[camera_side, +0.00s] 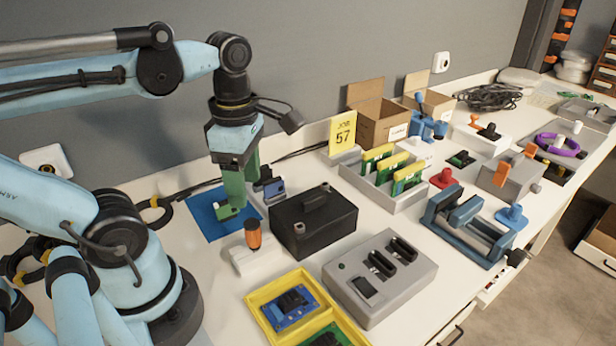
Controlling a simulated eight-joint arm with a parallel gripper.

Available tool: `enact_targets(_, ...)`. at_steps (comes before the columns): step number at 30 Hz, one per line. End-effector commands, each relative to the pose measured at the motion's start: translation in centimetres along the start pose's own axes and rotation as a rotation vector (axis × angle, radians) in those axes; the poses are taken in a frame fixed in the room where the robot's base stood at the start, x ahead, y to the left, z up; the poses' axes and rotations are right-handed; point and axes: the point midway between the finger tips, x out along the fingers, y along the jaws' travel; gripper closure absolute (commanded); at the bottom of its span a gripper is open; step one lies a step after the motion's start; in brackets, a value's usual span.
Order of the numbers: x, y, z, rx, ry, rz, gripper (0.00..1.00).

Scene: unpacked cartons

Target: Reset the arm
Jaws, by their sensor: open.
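My gripper (236,200) has green fingers and points down at the left of the bench. It is above or near the blue mat (207,222), close to a small device with a blue face (272,190). The jaws are open, and I see nothing held between them. A small green piece shows at the lower fingertip; I cannot tell whether it is part of the finger. My light blue arm reaches in from the left.
A black box (313,222) with a handle stands close at the right. An orange-handled tool (253,236) stands upright in a white block. A yellow tray (262,299), a grey slotted unit (380,278), a rack of green boards (385,187) and a blue vise (470,228) crowd the bench.

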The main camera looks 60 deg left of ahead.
Motion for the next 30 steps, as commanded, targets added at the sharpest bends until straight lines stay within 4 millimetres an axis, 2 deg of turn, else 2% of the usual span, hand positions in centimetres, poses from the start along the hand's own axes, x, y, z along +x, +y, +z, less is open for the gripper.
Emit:
enact_targets(5, 0.1, 0.0, 0.1, 0.013, -0.002, 0.003, 0.40)
enact_targets(10, 0.6, 0.5, 0.7, 0.202, -0.031, 0.045, 0.40)
enact_targets(21, 2.0, 2.6, 3.8, 1.066, -0.061, 0.296, 0.40)
enact_targets(30, 2.4, 4.0, 6.2, 1.758, 0.071, 0.546, 0.40)
